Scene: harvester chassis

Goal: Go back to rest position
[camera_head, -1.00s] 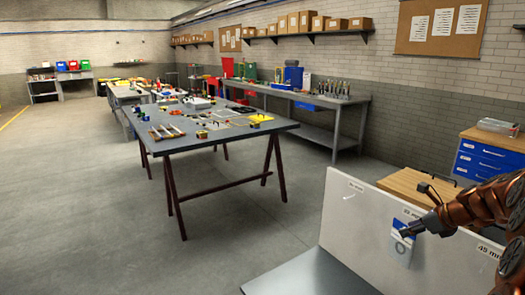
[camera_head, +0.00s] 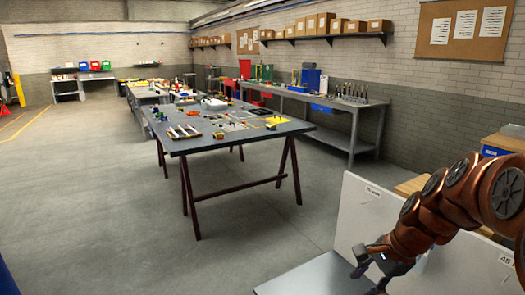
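My gripper (camera_head: 364,283) hangs from my copper-coloured arm at the lower right, in front of the white upright panel (camera_head: 355,205). Its dark fingers point down toward the grey base (camera_head: 305,278) in front of the panel. The fingers look spread apart, with nothing seen between them, though the tips are small and close to the lower picture edge. The blue and white packet on the panel is mostly or wholly hidden behind my arm.
A grey worktable (camera_head: 205,145) on dark red trestles stands ahead, with parts on it. A long bench (camera_head: 345,141) runs along the right wall, under a shelf of boxes (camera_head: 325,22). Floor at left is clear.

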